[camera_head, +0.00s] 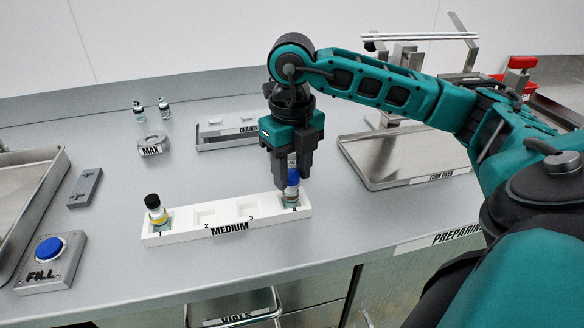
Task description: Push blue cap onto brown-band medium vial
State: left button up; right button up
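My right gripper (292,174) points straight down over slot 4, at the right end of the white MEDIUM rack (186,232). The blue cap (293,177) shows between its fingers, which appear closed on the cap's sides. Directly below it, a clear vial (290,198) stands upright in slot 4. The cap is at the vial's mouth; whether it is fully seated cannot be told. The vial's band is hard to make out behind the finger. My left gripper is not in view.
The FILL button (48,249) is at left. Two small vials (164,107) stand behind. A metal tray (400,176) lies at right.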

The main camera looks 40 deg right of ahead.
jog(key=o, duration=0.3)
jog(key=shift+o, duration=0.2)
jog(key=shift+r, duration=0.25)
notch_tip(320, 180, up, 12)
jog(key=p, duration=0.4)
jog(key=shift+r, duration=0.25)
